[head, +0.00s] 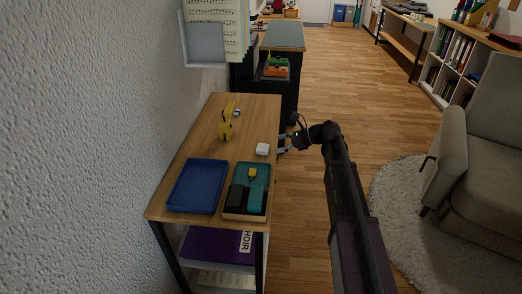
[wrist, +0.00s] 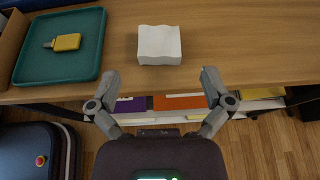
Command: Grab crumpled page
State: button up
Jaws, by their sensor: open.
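A white crumpled page (head: 262,149) sits as a small block near the right edge of the wooden shelf top. In the wrist view the page (wrist: 159,45) lies on the wood, ahead of my gripper and roughly centred between its fingers. My gripper (wrist: 158,88) is open and empty, with its fingers spread and apart from the page. In the head view my gripper (head: 284,143) is just off the shelf's right edge, beside the page.
The wooden shelf top (head: 200,135) also holds a blue tray (head: 197,187), a teal tray (wrist: 60,72) with a yellow-tagged item (wrist: 66,42), and a yellow object (head: 226,122) farther back. Purple and orange items (wrist: 180,102) show on the shelf below. Wood around the page is clear.

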aim_at(268, 147)
jog(key=b+x, duration=0.2)
jog(key=x, duration=0.2)
jog(key=shift+f, duration=0.15)
jog(key=shift+a+f, duration=0.1)
jog(key=shift+a, duration=0.45)
jog(key=c, duration=0.7)
